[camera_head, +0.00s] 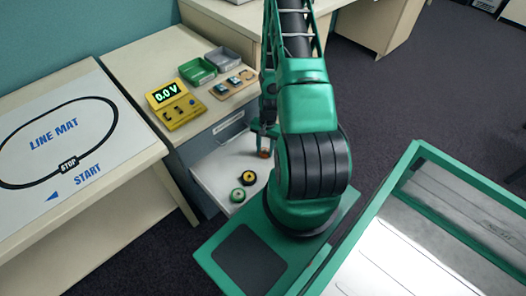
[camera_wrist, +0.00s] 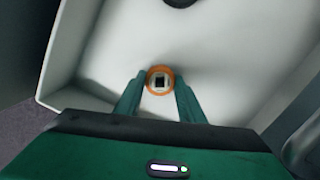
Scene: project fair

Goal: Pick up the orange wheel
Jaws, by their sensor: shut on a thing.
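The orange wheel (camera_wrist: 149,75) is a small orange ring with a pale hub and dark square centre. My gripper (camera_wrist: 160,82) is shut on it, with one green finger on each side. In the head view the wheel (camera_head: 264,154) shows as a small orange spot below my gripper (camera_head: 264,140), mostly hidden by my arm. It is over the white open drawer (camera_head: 212,178); I cannot tell whether it touches the drawer floor.
A green wheel (camera_head: 238,195) and a yellow wheel (camera_head: 248,178) lie in the drawer. Above it, the desktop holds a yellow meter (camera_head: 176,108), a green bin (camera_head: 197,73) and a grey bin (camera_head: 222,60). A line mat (camera_head: 60,138) lies on the left table.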

